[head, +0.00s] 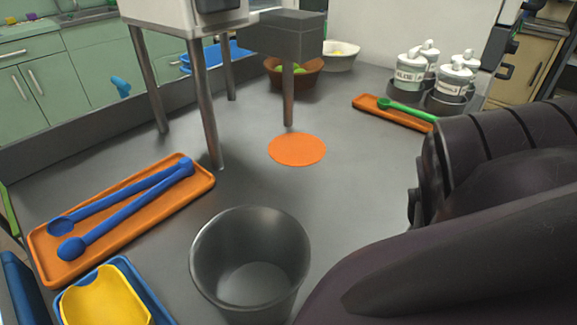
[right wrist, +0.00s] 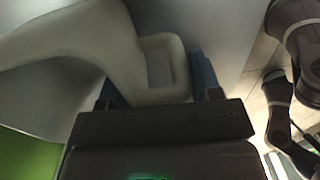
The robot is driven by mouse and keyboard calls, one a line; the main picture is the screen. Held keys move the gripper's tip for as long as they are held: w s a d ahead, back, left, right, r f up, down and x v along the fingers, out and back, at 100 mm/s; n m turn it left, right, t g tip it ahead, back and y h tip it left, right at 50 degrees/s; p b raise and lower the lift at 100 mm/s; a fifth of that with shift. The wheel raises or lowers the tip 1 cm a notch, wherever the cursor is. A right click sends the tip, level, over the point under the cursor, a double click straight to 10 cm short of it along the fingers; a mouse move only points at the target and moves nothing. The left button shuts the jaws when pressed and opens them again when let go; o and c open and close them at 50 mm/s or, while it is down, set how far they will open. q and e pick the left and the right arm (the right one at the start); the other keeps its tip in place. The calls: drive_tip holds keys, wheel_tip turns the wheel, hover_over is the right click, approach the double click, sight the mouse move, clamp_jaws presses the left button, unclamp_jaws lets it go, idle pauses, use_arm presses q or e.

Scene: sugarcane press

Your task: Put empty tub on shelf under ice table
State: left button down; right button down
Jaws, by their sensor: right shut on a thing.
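In the right wrist view my right gripper (right wrist: 153,85) is shut on a pale, cream-coloured thing (right wrist: 70,50) with a smooth curved body and a loop-like part between the fingers. It looks like part of the tub, seen very close; its inside and its full shape are hidden. In the head view the dark arm at the right is mine, and the right gripper is out of sight. My left gripper shows in neither view. I cannot make out the ice table or its shelf.
A grey metal counter (head: 360,190) holds an open metal cup (head: 205,255), an orange tray (head: 125,215) with blue spoons, an orange disc (head: 297,149) and a press on legs (head: 205,100). White lidded jars (head: 409,75) stand at the back right.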

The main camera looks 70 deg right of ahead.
wheel_tip(320, 180, down, 2)
drive_tip(key=shift+s+f+b, duration=0.1)
drive_tip(key=shift+b, duration=0.2)
drive_tip(key=shift+f, duration=0.1)
drive_tip(key=shift+c, duration=1.5)
unclamp_jaws()
